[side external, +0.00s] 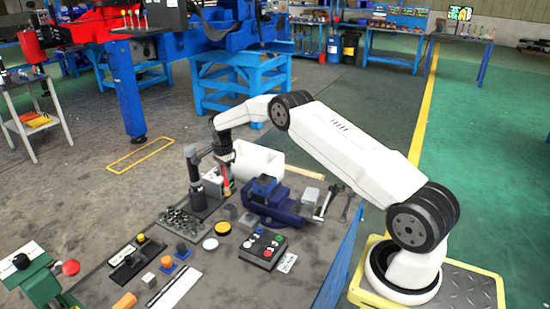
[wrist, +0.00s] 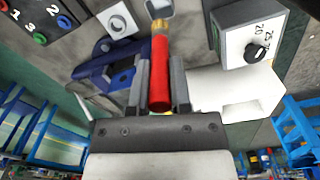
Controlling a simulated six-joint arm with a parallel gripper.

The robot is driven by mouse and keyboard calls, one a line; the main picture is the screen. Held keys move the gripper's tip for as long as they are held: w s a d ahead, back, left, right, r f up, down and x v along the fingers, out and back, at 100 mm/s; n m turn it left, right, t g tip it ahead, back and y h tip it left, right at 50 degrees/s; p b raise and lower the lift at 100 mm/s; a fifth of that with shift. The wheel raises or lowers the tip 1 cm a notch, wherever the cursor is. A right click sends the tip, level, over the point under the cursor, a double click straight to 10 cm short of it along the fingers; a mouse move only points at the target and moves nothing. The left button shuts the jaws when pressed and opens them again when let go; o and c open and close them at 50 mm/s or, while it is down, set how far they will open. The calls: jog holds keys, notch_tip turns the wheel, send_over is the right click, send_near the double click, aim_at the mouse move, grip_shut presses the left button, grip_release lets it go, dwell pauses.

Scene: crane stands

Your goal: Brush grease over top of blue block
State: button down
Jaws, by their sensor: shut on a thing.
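My gripper (side external: 225,165) is shut on a brush with a red handle (side external: 227,184). In the wrist view the red handle (wrist: 159,75) lies between the two grey fingers (wrist: 159,88), with a gold-coloured collar (wrist: 160,27) at its far end. The brush hangs down beside the dark blue vise (side external: 270,205). A blue block (side external: 264,184) appears to sit at the top of the vise. The vise also shows in the wrist view (wrist: 108,62), left of the brush. A round tin with yellow content (side external: 222,228), possibly grease, stands on the bench. The bristle tip is hard to make out.
A button box (side external: 262,248) and small blocks lie in front. Wrenches (side external: 345,205) lie at right.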

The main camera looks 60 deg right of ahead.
aim_at(226, 187)
dwell(0.3)
jog(key=shift+s+a+f+t+y, duration=0.35)
jog(key=shift+s+a+y, duration=0.25)
jog(key=shift+a, duration=0.1)
jog(key=shift+s+a+f+t+y, duration=0.2)
jog(key=shift+s+a+t+y, duration=0.1)
jog(key=shift+s+a+y, duration=0.35)
jog(key=shift+s+a+f+t+y, duration=0.35)
jog(key=shift+s+a+y, duration=0.15)
jog(key=shift+a, duration=0.25)
jog(key=shift+f, duration=0.1)
jog(key=shift+f, duration=2.85)
jog(key=shift+f, duration=0.65)
jog(key=shift+r, duration=0.15)
notch_tip(226, 187, up, 7)
dwell(0.4)
jog(key=shift+a, duration=0.1)
dwell(0.4)
